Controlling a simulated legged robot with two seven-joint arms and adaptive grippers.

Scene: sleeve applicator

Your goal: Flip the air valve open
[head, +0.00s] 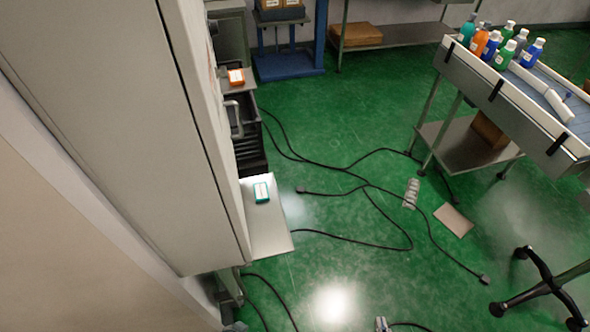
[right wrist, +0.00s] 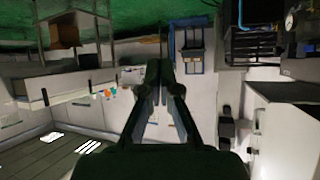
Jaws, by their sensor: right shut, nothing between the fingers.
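I cannot make out the air valve in either view. A small round gauge (right wrist: 290,21) shows at the top right of the right wrist view, with dark parts beside it; no valve lever can be told there. My right gripper (right wrist: 160,66) is in the middle of the right wrist view, its dark fingers converging at the tips. It is shut and empty, and nothing visible touches the fingertips. My left gripper is in neither view.
A large pale cabinet (head: 110,110) fills the left of the head view. Black cables (head: 340,168) cross the green floor. A bench (head: 520,105) with several bottles stands right, above a chair base (head: 548,287).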

